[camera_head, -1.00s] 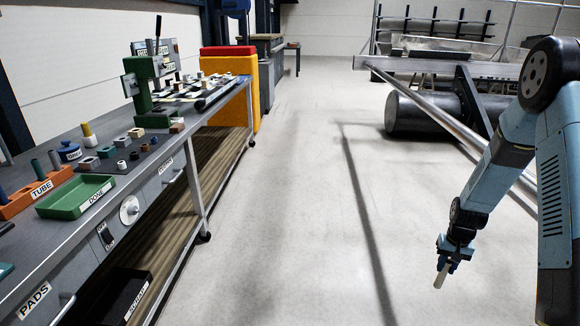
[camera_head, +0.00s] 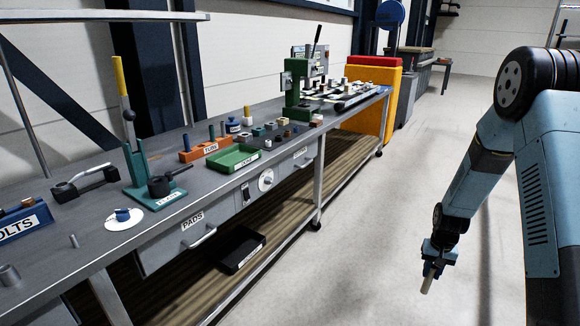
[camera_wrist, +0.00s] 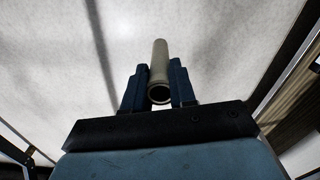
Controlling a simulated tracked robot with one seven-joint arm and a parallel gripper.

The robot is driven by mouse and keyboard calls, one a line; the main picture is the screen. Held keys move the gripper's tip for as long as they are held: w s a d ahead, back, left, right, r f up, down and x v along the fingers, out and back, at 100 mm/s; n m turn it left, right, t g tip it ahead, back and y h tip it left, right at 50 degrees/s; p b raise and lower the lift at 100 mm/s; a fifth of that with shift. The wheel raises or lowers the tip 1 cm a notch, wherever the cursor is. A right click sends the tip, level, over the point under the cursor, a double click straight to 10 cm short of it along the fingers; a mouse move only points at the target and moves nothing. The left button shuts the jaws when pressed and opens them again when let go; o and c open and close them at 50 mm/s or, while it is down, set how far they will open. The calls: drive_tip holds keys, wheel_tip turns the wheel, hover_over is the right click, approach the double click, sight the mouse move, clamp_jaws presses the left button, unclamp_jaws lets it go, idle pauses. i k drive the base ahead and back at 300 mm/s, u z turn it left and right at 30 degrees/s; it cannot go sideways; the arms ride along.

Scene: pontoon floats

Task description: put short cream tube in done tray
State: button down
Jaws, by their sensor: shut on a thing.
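My gripper (camera_head: 432,272) hangs low over the open floor at the right of the head view, well apart from the bench. It is shut on the short cream tube (camera_head: 427,285), which points down out of the jaws. The wrist view shows the cream tube (camera_wrist: 159,66) between the two blue fingers (camera_wrist: 160,88), its hollow near end facing the camera. The green tray labelled DONE (camera_head: 236,158) sits on the bench, and no tube shows in it.
An orange rack labelled TUBE (camera_head: 204,150) stands left of the tray. A green press (camera_head: 297,90) and small blocks stand beyond it. A green tool with a yellow handle (camera_head: 150,182) stands nearer. Clear floor lies between my arm and the bench.

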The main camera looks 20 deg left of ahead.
sight(234, 161)
drive_tip(key=z, duration=1.05)
drive_tip(key=i, duration=0.2)
drive_tip(key=u, duration=2.1)
